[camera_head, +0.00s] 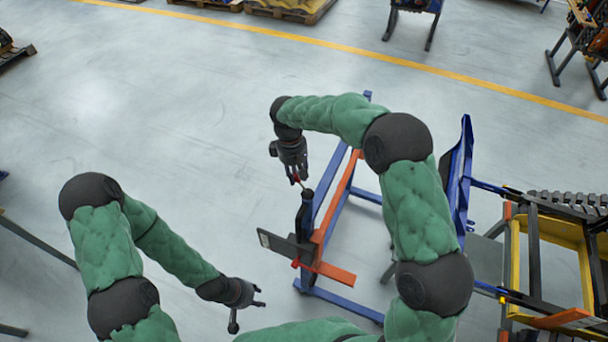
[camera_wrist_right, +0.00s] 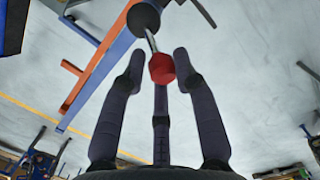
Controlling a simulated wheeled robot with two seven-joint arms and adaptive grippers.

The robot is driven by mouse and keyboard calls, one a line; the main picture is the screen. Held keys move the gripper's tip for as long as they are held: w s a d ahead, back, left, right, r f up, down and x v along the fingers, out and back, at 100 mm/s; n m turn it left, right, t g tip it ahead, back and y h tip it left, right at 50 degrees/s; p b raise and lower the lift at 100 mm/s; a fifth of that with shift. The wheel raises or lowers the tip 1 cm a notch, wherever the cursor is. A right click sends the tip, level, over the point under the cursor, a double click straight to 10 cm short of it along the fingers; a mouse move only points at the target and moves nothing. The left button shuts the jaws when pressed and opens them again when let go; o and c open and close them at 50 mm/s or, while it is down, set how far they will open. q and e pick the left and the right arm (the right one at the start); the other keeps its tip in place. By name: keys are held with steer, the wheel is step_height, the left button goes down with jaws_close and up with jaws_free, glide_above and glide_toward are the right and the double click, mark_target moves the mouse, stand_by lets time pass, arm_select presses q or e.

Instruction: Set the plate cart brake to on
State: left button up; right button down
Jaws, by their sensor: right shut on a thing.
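The plate cart (camera_head: 330,292) is a blue frame with an orange rail, on the floor right of centre. Its brake lever is a thin metal rod with a red knob (camera_wrist_right: 162,68), rising from a black rounded pivot (camera_wrist_right: 144,20). My right gripper (camera_head: 297,178) is at the knob, above the cart's near left post. In the right wrist view, its fingers (camera_wrist_right: 160,62) are around the red knob, shut on it. In the head view the fingers largely hide the knob. My left gripper (camera_head: 258,296) is open and empty, low and left of the cart.
A dark plate (camera_head: 284,246) sticks out left from the cart. A yellow and black carrier (camera_head: 515,260) stands at the right, joined by blue bars. My right arm hides part of the cart.

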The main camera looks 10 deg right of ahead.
steer(key=shift+a+f, duration=0.3)
steer(key=shift+a, duration=0.05)
steer(key=shift+s+a+f, duration=0.15)
steer(key=shift+f, duration=0.1)
steer(key=c, duration=1.2)
jaws_free()
steer(key=shift+o, duration=0.8)
steer(key=shift+w+a, duration=0.15)
steer(key=shift+w, duration=0.05)
steer(key=shift+w+a+f, duration=0.1)
steer(key=shift+w+a, duration=0.05)
steer(key=shift+w, duration=0.15)
steer(key=shift+d+r, duration=0.25)
steer(key=shift+r, duration=0.05)
